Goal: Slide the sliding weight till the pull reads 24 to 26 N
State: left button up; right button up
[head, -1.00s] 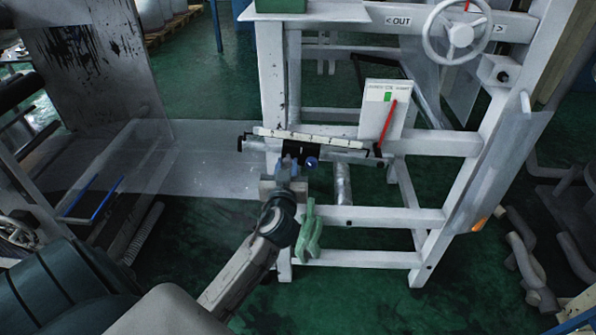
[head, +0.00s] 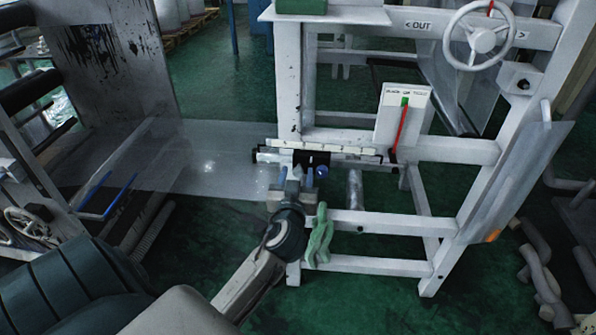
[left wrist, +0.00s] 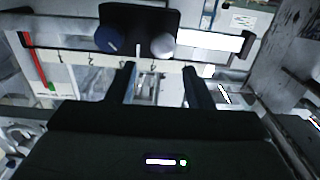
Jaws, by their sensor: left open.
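The sliding weight (head: 306,159) is a black block on a pale graduated rail (head: 343,154), left of the rail's middle, with a blue knob (head: 322,171). In the left wrist view the weight (left wrist: 138,22) carries the blue knob and a grey knob above the rail's numbered scale. My left gripper (head: 296,174) is open and empty just in front of and below the weight; its fingers (left wrist: 157,75) show a clear gap. The white gauge panel (head: 418,112) has a red needle (head: 401,133) whose tip lies at the green zone (head: 405,101). Its figures are too small to read.
A white frame carries the rail, with a handwheel (head: 481,36) at upper right. A clear film web (head: 220,160) runs left of the frame. Green floor lies free in front.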

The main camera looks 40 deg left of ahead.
pick_arm(q)
jog(key=b+v, duration=0.1)
jog(key=v, duration=0.7)
pick_arm(e)
jog(key=shift+w+a+r, duration=0.1)
jog(key=shift+w+r, duration=0.35)
jog(key=shift+r, duration=0.3)
jog(key=shift+w+a+r, duration=0.1)
jog(key=shift+w+r, duration=0.3)
jog(key=shift+r, duration=0.3)
jog(key=shift+w+a+r, duration=0.1)
jog(key=shift+w+r, duration=0.35)
jog(key=shift+r, duration=0.3)
pick_arm(q)
jog(key=shift+a, duration=0.1)
